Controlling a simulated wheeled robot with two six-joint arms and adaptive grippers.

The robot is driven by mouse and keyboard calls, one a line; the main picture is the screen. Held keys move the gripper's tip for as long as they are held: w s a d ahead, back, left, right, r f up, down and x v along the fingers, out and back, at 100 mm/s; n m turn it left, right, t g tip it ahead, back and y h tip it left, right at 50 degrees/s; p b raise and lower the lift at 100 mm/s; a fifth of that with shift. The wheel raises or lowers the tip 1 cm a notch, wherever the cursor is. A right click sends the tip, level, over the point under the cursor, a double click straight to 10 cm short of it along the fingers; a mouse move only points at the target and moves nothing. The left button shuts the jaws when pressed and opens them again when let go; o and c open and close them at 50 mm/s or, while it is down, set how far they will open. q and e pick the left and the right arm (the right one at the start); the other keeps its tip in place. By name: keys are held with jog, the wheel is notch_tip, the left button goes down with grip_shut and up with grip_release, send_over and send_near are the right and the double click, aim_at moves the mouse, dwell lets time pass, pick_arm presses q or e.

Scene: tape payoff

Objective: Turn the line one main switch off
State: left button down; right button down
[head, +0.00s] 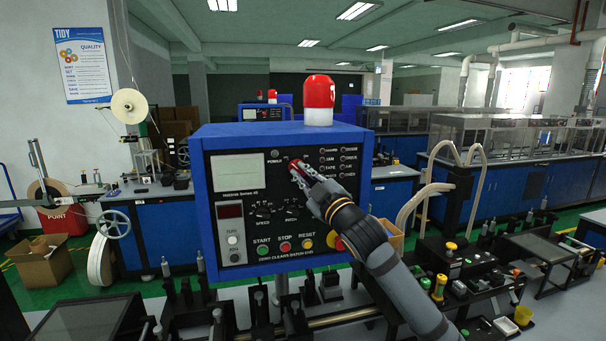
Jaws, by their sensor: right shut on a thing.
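The blue control box (198,190) with a black front panel stands in the middle of the head view. My right gripper (297,168) reaches up from the lower right to the top middle of that panel. It is shut on a small red switch (294,164), right of the POWER label. The fingers hide most of the switch, so I cannot tell which way it is turned. My left gripper is not in view.
A red and white beacon (318,93) tops the box. START (263,249), STOP (285,246) and RESET (306,243) buttons line the panel's bottom. My right forearm covers its lower right corner. Another blue box (262,113) stands farther back.

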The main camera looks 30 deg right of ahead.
jog(key=c, duration=1.4)
grip_release()
jog(key=shift+w, duration=0.1)
